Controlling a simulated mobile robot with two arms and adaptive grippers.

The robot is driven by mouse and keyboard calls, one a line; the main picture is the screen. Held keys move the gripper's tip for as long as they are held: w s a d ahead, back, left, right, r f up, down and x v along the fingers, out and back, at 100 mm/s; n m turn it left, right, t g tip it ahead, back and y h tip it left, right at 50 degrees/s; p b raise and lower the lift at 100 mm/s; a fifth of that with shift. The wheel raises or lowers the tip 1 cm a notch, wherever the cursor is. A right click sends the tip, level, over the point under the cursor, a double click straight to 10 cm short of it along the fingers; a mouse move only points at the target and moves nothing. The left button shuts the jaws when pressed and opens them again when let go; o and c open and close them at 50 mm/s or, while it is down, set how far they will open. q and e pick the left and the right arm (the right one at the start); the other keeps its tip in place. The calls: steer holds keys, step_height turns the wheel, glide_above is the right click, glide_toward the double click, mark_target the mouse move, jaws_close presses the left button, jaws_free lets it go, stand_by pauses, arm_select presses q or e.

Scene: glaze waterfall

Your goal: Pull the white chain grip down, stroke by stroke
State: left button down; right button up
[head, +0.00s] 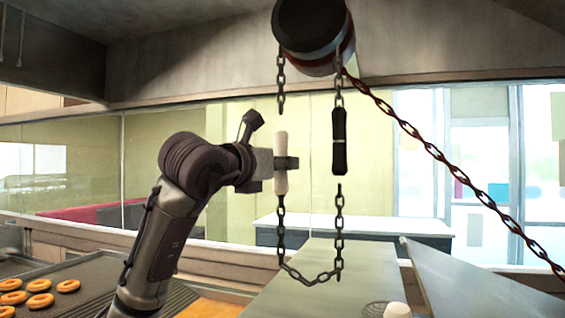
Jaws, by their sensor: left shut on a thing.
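The white chain grip (281,180) hangs upright on the left run of a dark chain loop (307,281). My left gripper (285,162) is shut around the middle of the white grip, coming in from the left. A black chain grip (339,142) hangs on the right run of the loop, a little higher than the white one. Both runs go up to a dark round hoist drum (312,30) with a red band. My right gripper is not in view.
A second, reddish chain (440,148) slants from the drum down to the lower right. A tilted grey panel (480,285) stands at the lower right. A dark tray (95,283) with several doughnuts lies at the lower left. A white cup-like thing (396,310) shows at the bottom.

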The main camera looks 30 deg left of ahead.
mark_target(276, 142)
arm_select(q)
step_height(276, 142, down, 14)
steer(key=b, duration=1.1)
steer(key=shift+d, duration=0.15)
steer(key=shift+r, duration=0.1)
step_height(276, 142, up, 18)
steer(key=p, duration=1.4)
steer(key=shift+s+p, duration=0.1)
steer(key=shift+p, duration=0.25)
steer(key=shift+a, duration=0.2)
